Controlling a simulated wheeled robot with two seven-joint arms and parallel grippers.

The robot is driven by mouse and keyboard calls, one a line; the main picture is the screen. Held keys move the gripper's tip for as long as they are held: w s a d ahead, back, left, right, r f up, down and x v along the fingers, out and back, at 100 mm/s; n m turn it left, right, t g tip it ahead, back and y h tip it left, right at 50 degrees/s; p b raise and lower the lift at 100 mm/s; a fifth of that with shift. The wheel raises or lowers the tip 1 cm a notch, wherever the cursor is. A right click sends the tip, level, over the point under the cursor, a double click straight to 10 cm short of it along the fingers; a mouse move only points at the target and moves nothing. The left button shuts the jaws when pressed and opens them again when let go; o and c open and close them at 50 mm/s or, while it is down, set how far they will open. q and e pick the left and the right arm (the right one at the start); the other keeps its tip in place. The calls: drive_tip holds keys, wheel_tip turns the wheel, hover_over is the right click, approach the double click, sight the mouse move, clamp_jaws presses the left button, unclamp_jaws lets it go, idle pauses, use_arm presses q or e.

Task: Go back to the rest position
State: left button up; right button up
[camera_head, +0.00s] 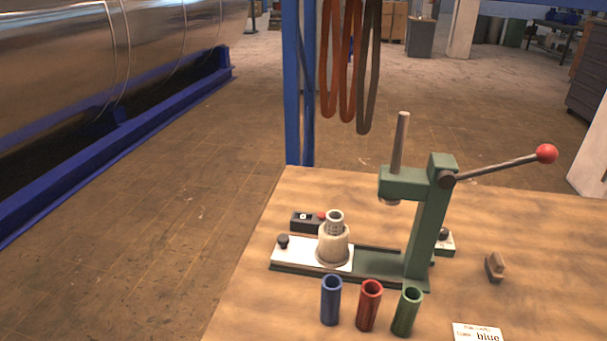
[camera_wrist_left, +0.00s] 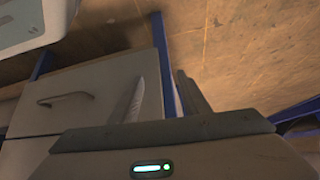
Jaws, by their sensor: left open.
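Neither gripper shows in the head view. In the left wrist view, the two fingers of my left gripper (camera_wrist_left: 160,100) stand apart with nothing between them. The gripper is over the floor, beside a grey cabinet or drawer front (camera_wrist_left: 85,100) with a handle. My right gripper is in neither view.
The wooden table (camera_head: 545,230) carries a green lever press (camera_head: 427,225) with a red knob, a beige fitting (camera_head: 333,245), and blue (camera_head: 331,302), red (camera_head: 369,308) and green (camera_head: 406,314) sleeves. A card (camera_head: 478,333) reads "blue". Floor (camera_head: 190,200) left of the table is clear.

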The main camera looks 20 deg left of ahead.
use_arm(q)
drive_tip(key=s+d+f+m+h, duration=0.1)
drive_tip(key=d+f, duration=0.1)
drive_tip(key=d, duration=1)
drive_tip(key=shift+f+m, duration=0.2)
drive_tip(key=shift+m, duration=0.2)
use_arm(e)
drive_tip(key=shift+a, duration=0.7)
use_arm(q)
drive_tip(key=shift+s+d, duration=0.1)
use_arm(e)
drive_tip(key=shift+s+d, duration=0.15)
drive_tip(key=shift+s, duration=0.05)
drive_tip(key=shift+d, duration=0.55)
